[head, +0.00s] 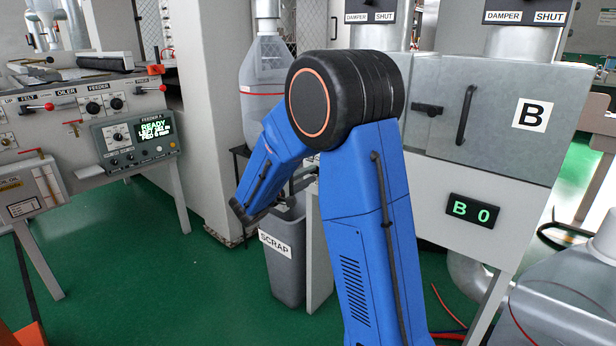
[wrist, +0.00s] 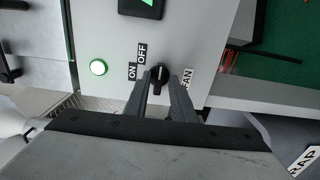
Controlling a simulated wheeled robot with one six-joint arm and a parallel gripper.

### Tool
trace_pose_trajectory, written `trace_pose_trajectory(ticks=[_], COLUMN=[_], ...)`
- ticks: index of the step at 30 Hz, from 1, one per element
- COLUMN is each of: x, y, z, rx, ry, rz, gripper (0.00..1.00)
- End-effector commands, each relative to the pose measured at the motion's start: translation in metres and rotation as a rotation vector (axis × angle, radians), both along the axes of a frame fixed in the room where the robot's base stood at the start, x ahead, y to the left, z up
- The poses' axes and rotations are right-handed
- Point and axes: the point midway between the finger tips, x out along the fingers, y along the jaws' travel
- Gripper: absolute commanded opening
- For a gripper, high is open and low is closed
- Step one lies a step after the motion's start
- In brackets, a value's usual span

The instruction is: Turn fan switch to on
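In the wrist view the black fan switch knob (wrist: 160,75) sits on a light grey panel, beside a FAN label (wrist: 187,78). The ON label (wrist: 132,72) and OFF label (wrist: 142,53) are to its left. My gripper (wrist: 160,80) is at the panel with one finger on each side of the knob. The fingers are apart, and I cannot see them pressing on it. The knob's pointer is too small and partly covered to read surely.
A lit green lamp (wrist: 97,67) is left of the labels. The grey scrap bin (head: 285,262) stands below my arm. A grey cabinet marked B (head: 490,120) with a B 0 display (head: 473,212) is to the right. Green floor (head: 150,260) is open at left.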

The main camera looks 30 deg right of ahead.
Motion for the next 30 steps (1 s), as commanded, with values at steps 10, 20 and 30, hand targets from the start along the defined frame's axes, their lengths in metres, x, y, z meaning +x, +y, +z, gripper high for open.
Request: trace_pose_trajectory(ticks=[10,20,30], x=[0.001,-0.012,-0.032], y=[0.001,0.038,0.092], z=[0.001,0.002,0.001], rx=[-0.002,-0.001,-0.002], ry=[-0.002,-0.003,-0.002], rz=[0.001,0.004,0.004], gripper=[0.29,0.29,0.29])
